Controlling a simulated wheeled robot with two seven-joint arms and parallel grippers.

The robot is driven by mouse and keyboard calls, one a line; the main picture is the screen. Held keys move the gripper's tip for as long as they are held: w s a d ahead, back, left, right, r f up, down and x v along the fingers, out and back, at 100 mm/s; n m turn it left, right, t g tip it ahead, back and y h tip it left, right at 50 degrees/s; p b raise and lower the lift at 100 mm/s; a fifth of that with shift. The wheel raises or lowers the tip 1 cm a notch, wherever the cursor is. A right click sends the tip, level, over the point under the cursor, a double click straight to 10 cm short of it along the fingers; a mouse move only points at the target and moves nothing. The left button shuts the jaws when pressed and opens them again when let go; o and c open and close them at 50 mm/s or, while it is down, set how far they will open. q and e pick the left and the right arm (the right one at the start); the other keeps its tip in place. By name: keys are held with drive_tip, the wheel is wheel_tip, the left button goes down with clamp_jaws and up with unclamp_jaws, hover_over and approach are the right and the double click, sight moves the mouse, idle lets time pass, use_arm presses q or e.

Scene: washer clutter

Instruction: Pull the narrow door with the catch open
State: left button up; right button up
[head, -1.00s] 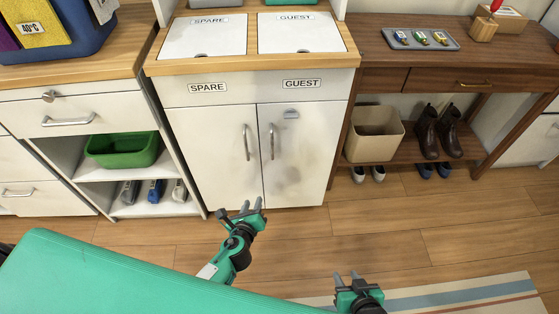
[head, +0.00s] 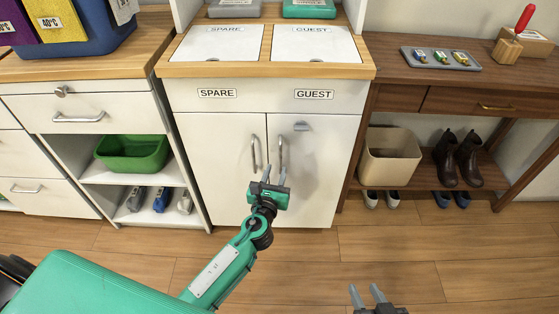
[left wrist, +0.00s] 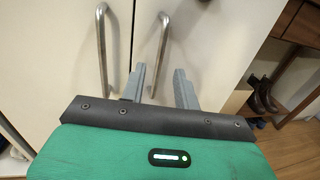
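The white cabinet has two narrow doors. The right door (head: 319,180) carries a small grey catch (head: 301,126) near its top and an upright bar handle (head: 280,152). The left door (head: 217,150) has its own bar handle (head: 254,154). Both doors look shut. My left gripper (head: 275,174) is open and empty in front of the doors, just below the handles. In the left wrist view, its fingers (left wrist: 162,85) are spread near the lower end of the right door's handle (left wrist: 160,45); contact cannot be told. My right gripper (head: 367,294) is open and empty at the bottom edge.
SPARE and GUEST lids (head: 315,44) sit on the cabinet top. Open shelves with a green tub (head: 133,168) stand left. A wooden side table (head: 440,98) with a beige bin (head: 390,166) and boots stands right. The floor (head: 330,250) before the doors is clear.

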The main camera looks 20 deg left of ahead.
sight(280, 158)
use_arm(q)
drive_tip(key=w, duration=0.5)
drive_tip(key=shift+w+a, duration=0.25)
drive_tip(key=shift+w, duration=0.05)
clamp_jaws()
